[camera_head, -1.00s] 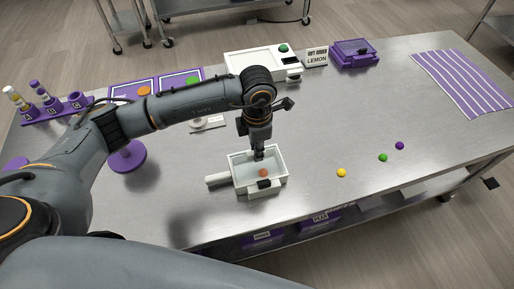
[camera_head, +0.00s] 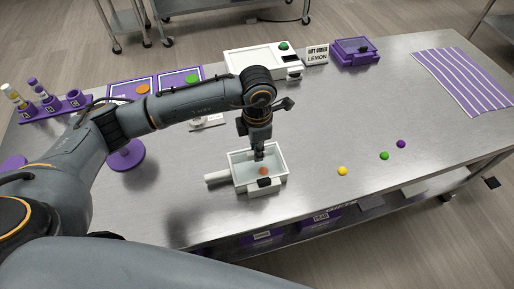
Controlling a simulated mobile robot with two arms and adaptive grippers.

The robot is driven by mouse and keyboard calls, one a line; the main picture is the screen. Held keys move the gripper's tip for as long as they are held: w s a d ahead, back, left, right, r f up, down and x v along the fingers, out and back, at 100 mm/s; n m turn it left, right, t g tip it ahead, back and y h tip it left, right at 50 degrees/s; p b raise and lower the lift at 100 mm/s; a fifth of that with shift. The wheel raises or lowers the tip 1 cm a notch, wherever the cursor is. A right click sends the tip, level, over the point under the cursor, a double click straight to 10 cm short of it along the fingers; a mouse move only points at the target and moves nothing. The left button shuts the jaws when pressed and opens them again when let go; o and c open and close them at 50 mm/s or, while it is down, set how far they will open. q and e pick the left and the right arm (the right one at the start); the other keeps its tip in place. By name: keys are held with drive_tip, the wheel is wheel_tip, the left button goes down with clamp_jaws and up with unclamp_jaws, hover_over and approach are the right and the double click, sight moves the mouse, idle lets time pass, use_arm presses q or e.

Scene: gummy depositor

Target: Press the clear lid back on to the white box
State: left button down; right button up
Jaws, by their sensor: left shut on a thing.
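My right gripper is not in view.
Yellow (camera_head: 342,171), green (camera_head: 384,156) and purple (camera_head: 401,144) gummies lie right of the box. A white machine (camera_head: 245,64), a LEMON sign (camera_head: 317,57) and a purple box (camera_head: 347,58) stand at the back. A purple rack (camera_head: 57,107) stands far left. The table's near edge is close.

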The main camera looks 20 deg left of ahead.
use_arm(q)
drive_tip(key=c, duration=1.3)
unclamp_jaws()
drive_tip(key=shift+o, duration=0.4)
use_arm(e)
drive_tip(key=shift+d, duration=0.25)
use_arm(q)
wheel_tip(320, 180, up, 12)
